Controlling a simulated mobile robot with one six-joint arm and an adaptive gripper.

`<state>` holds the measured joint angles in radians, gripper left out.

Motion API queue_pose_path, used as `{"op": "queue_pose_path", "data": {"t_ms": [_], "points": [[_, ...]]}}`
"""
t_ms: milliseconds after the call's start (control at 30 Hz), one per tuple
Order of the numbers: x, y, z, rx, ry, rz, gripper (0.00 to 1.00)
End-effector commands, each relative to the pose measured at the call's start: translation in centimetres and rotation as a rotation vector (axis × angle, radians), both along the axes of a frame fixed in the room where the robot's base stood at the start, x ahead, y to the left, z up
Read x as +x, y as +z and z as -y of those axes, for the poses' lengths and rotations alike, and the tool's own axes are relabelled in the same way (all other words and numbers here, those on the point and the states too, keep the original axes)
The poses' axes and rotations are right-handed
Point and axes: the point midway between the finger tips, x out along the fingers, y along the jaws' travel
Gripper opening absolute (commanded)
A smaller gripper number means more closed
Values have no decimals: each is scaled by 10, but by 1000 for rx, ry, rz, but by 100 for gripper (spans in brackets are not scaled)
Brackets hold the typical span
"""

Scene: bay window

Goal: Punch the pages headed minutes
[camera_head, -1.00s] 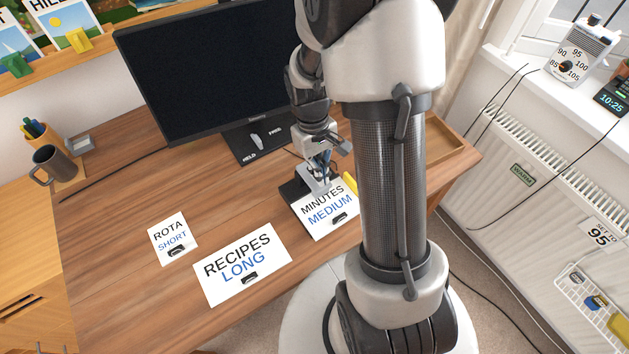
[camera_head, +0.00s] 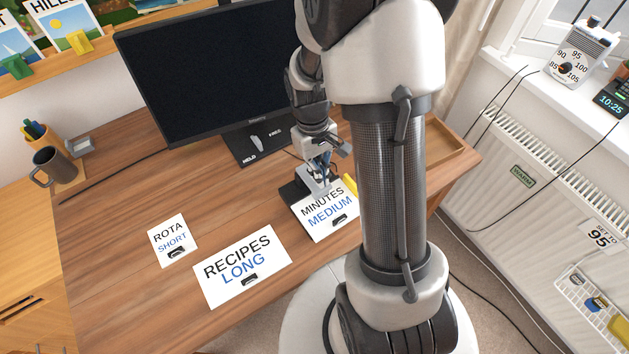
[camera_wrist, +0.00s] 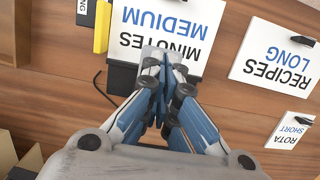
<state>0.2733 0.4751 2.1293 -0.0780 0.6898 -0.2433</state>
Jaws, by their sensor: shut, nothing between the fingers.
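The white pages headed minutes, marked medium (camera_head: 334,220), lie on the desk with one edge at a dark hole punch (camera_head: 296,193). They also show upside down in the wrist view (camera_wrist: 180,22). A small black clip sits on their near edge. My gripper (camera_head: 322,188) is shut and empty, pointing down over the punch. In the wrist view its fingertips (camera_wrist: 163,62) meet over the grey punch lever (camera_wrist: 160,54) at the heading edge of the pages. I cannot tell whether they touch the lever. My gripper and arm hide part of the punch and pages.
Pages headed recipes (camera_head: 225,278) and rota (camera_head: 164,251) lie to the left. A yellow bar (camera_head: 350,184) stands beside the minutes. The monitor (camera_head: 210,70) is behind, with a mug (camera_head: 50,165) far left. A wooden tray (camera_head: 450,148) lies right.

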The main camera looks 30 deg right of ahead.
Motion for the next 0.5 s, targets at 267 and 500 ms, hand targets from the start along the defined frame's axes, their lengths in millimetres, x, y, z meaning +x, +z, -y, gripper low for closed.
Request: {"op": "queue_pose_path", "data": {"t_ms": [267, 500], "points": [[0, -1, 0, 0, 0, 0, 0], [-1, -8, 0, 0, 0, 0, 0]]}}
